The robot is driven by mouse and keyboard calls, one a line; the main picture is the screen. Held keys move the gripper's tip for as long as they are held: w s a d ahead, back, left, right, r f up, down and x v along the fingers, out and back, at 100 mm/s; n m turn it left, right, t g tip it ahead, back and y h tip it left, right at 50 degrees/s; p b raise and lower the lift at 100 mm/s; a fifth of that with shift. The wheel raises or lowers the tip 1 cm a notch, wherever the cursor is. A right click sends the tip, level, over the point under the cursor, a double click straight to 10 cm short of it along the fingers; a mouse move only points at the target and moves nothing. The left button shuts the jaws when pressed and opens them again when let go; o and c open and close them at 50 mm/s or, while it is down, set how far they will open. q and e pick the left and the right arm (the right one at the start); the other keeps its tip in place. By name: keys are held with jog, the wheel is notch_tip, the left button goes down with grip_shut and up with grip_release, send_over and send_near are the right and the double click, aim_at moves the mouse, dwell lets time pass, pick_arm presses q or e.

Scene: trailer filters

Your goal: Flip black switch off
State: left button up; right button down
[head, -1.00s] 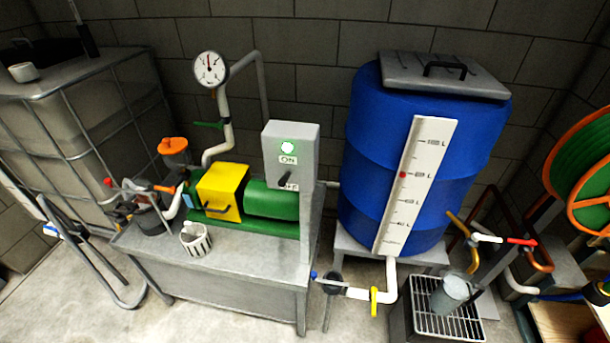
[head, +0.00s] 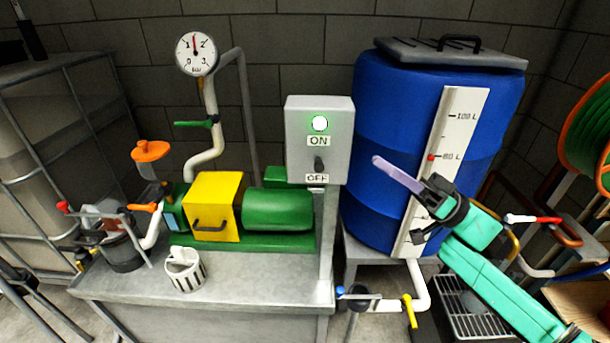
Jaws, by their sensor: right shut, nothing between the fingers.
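The black switch (head: 319,164) sits on the front of a grey control box (head: 298,132), between an ON label above and an OFF label below. I cannot tell clearly which way its small lever points. A round green-rimmed lamp (head: 320,123) above the ON label is lit. My right gripper (head: 379,161) reaches in from the lower right, in front of the blue barrel. Its long pale purple fingers are shut and empty, pointing up and left toward the box. They appear to the right of the switch, apart from it. My left gripper is not in view.
The blue barrel (head: 398,97) with a level scale (head: 461,128) stands right of the box. A yellow and green pump (head: 216,203) and a white slotted cup (head: 186,272) are on the grey bench (head: 255,283). A pressure gauge (head: 196,53) is behind. Space before the switch looks clear.

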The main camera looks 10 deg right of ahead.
aim_at(341, 134)
jog(key=shift+n+g+y, duration=0.3)
jog(key=shift+g+y, duration=0.1)
jog(key=shift+g, duration=0.1)
jog(key=p+x, duration=0.1)
jog(key=x, duration=0.6)
jog(key=s+r+p+x, duration=0.1)
jog(key=x, duration=0.2)
jog(key=shift+a+p, duration=0.15)
jog(key=shift+p, duration=0.2)
jog(key=f, duration=0.2)
jog(key=a+f, duration=0.1)
jog(key=shift+s+f, duration=0.1)
jog(key=shift+s, duration=0.2)
jog(key=shift+s+f, duration=0.2)
jog(key=shift+f, duration=0.3)
pick_arm(q)
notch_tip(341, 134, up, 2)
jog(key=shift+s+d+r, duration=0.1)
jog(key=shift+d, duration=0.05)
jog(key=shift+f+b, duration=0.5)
jog(key=shift+b, duration=0.15)
pick_arm(e)
jog(key=shift+f+n+g, duration=0.2)
jog(key=shift+n+g, duration=0.2)
jog(key=shift+n, duration=0.3)
